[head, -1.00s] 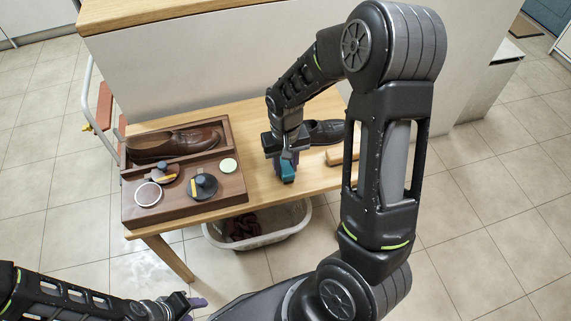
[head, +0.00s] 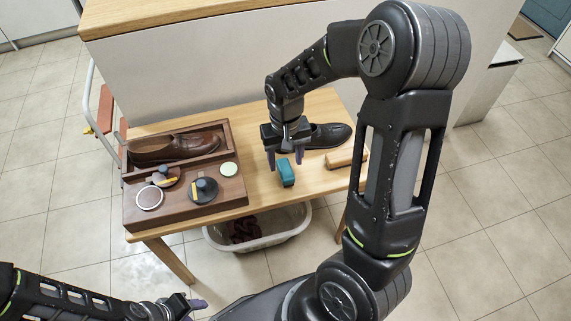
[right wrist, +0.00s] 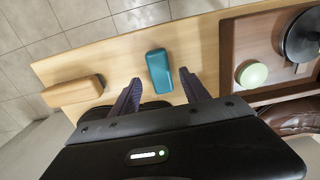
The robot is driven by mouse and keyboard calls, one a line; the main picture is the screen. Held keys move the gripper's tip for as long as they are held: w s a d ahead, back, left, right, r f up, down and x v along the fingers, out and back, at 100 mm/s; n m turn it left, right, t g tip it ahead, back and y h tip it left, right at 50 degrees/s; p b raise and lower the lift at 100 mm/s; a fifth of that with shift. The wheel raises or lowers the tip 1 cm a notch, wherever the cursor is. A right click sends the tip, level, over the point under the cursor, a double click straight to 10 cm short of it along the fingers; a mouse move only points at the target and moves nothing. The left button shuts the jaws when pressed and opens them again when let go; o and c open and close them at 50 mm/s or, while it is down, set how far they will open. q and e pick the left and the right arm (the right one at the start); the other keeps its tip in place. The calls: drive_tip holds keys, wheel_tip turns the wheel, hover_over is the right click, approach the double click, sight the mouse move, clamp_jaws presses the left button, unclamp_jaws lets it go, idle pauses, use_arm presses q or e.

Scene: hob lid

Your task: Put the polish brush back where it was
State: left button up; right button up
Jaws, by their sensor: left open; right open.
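Which item is the polish brush is not certain. A teal block (head: 286,172) lies on the wooden bench, and it shows between the fingers in the right wrist view (right wrist: 159,71). Two dark round pieces with knobs and yellow bands, one larger (head: 203,190) and one smaller (head: 165,177), sit on the wooden shoe box (head: 180,212). A tan wooden block (head: 346,158) lies at the bench's right. My right gripper (head: 286,160) is open and empty above the teal block, apart from it. My left gripper (head: 197,304) is open and empty, low in front of the bench.
The box holds a brown shoe (head: 175,147), a pale-topped round tin (head: 149,197) and a green disc (head: 228,169). A black shoe (head: 327,136) lies behind my right gripper. A white basket (head: 265,239) stands under the bench. Bare bench lies right of the box.

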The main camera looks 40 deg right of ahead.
sight(285, 169)
wheel_tip(285, 169, up, 8)
drive_tip(key=p, duration=0.1)
drive_tip(key=shift+f, duration=0.15)
drive_tip(key=shift+c, duration=0.2)
idle(1.4)
